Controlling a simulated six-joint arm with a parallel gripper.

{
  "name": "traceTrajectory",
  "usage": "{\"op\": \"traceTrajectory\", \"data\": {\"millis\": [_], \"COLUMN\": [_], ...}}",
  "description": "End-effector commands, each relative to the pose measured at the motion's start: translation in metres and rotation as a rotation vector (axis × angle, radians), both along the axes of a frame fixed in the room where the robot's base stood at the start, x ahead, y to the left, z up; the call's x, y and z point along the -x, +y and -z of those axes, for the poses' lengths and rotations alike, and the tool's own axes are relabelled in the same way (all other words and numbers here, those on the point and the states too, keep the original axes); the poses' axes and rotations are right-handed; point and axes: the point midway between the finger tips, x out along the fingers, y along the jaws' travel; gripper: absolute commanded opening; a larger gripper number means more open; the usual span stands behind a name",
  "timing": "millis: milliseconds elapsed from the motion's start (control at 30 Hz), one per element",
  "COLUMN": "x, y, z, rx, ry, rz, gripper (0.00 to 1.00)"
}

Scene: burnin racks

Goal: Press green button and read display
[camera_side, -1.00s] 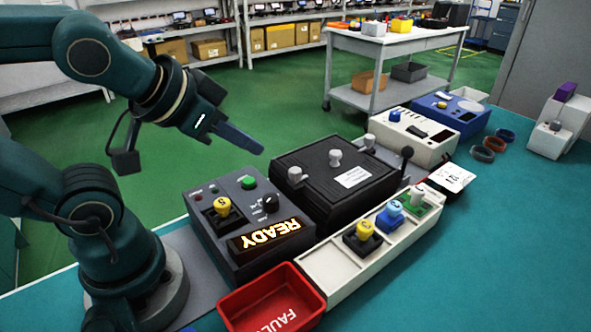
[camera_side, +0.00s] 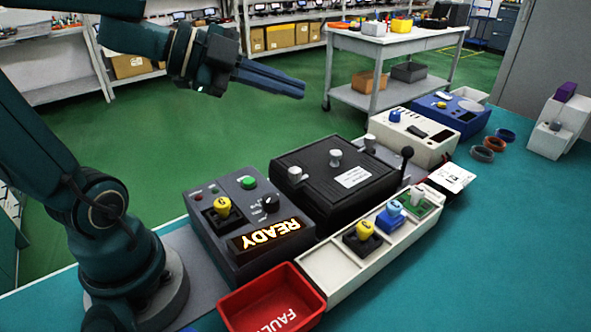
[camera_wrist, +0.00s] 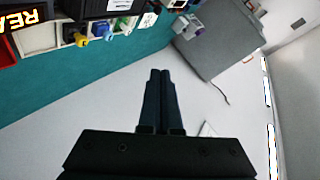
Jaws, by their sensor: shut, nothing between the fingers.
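The green button (camera_side: 248,182) sits on top of a dark grey test box (camera_side: 205,228) at the near left of the bench. The box's display (camera_side: 268,235) is lit and reads READY in yellow letters, upside down in the side view. Part of this display (camera_wrist: 22,18) shows at the top left of the wrist view. A yellow-knobbed piece (camera_side: 222,207) stands on the same box, beside a black knob (camera_side: 271,203). My gripper (camera_side: 303,89) is shut and empty, high above and behind the boxes, well away from the button.
A black box with levers (camera_side: 335,180) stands right of the test box. A white tray (camera_side: 325,280) holds several colored pieces. A red bin (camera_side: 272,302) marked FAULT is at the front. White and blue boxes (camera_side: 450,112) stand farther back.

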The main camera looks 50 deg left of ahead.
Motion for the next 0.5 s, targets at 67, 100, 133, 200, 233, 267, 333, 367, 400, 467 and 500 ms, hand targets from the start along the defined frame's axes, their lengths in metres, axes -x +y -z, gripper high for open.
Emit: {"op": "traceTrajectory", "data": {"millis": [67, 100, 133, 200, 233, 267, 333, 367, 400, 467, 500], "x": [0.014, 0.023, 0.029, 0.041, 0.045, 0.048, 0.049, 0.05, 0.051, 0.051, 0.052], "y": [0.014, 0.021, 0.027, 0.043, 0.049, 0.056, 0.066, 0.069, 0.071, 0.074, 0.075], "z": [0.021, 0.031, 0.037, 0.05, 0.055, 0.057, 0.061, 0.062, 0.063, 0.064, 0.064], "rx": [-0.033, -0.046, -0.055, -0.071, -0.075, -0.079, -0.07, -0.065, -0.059, -0.054, -0.054], "ry": [0.115, 0.172, 0.211, 0.291, 0.316, 0.331, 0.346, 0.349, 0.352, 0.354, 0.355], "rz": [0.032, 0.045, 0.05, 0.046, 0.038, 0.024, -0.01, -0.021, -0.032, -0.043, -0.047], "gripper": [0.0, 0.0, 0.0, 0.0, 0.0, 0.0, 0.0, 0.0, 0.0, 0.0, 0.0]}}
